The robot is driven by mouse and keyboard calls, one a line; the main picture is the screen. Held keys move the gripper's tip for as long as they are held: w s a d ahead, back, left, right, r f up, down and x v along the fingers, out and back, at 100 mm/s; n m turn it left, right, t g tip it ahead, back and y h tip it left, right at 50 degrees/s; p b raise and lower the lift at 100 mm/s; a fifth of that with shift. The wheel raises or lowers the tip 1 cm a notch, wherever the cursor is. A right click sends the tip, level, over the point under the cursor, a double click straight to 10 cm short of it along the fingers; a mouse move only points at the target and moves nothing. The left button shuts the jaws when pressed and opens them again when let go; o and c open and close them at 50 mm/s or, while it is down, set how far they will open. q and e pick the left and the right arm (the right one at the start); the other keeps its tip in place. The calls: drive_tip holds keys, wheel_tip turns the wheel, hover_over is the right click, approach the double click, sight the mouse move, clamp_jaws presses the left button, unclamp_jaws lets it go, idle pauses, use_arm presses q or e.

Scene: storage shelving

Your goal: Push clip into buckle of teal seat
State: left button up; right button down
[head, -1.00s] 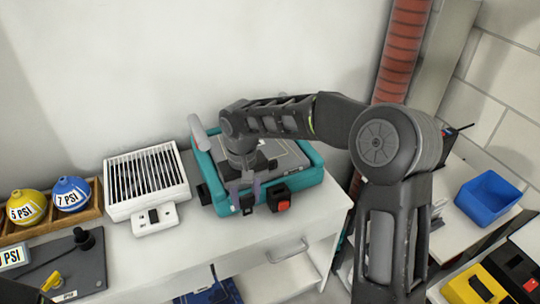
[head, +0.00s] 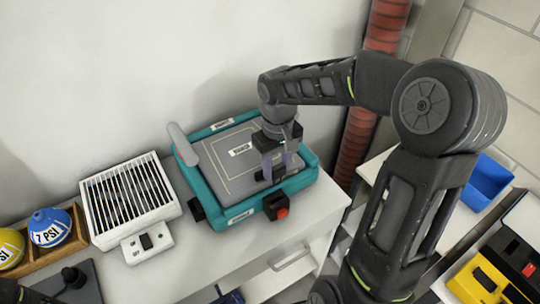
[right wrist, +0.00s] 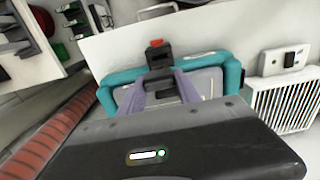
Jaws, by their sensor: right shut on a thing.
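The teal seat (head: 207,185), with a grey pad, lies on the white table against the wall. A black buckle with a red button (head: 278,207) sits at its front right edge; it also shows in the right wrist view (right wrist: 157,54). My right gripper (head: 276,174) is over the right part of the seat, behind the buckle. Its purple fingers are shut on a small black clip (right wrist: 163,90). The clip lines up roughly with the buckle in the right wrist view and looks apart from it. The fingers partly hide the clip in the head view. My left gripper is not in view.
A white grille box (head: 130,200) with a small switch box (head: 147,242) stands left of the seat. Blue and yellow balls (head: 50,228) sit in a wooden holder at far left. A red ribbed pipe (head: 364,125) rises behind on the right. A blue bin (head: 487,183) is at far right.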

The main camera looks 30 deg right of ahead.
drive_tip(key=shift+f, duration=0.2)
drive_tip(key=b, duration=0.5)
hover_over(276, 198)
drive_tip(key=shift+f, duration=2.75)
drive_tip(key=shift+f+b, duration=1.65)
drive_tip(key=shift+f, duration=0.55)
drive_tip(key=c, duration=0.8)
unclamp_jaws()
drive_tip(key=shift+o, duration=0.3)
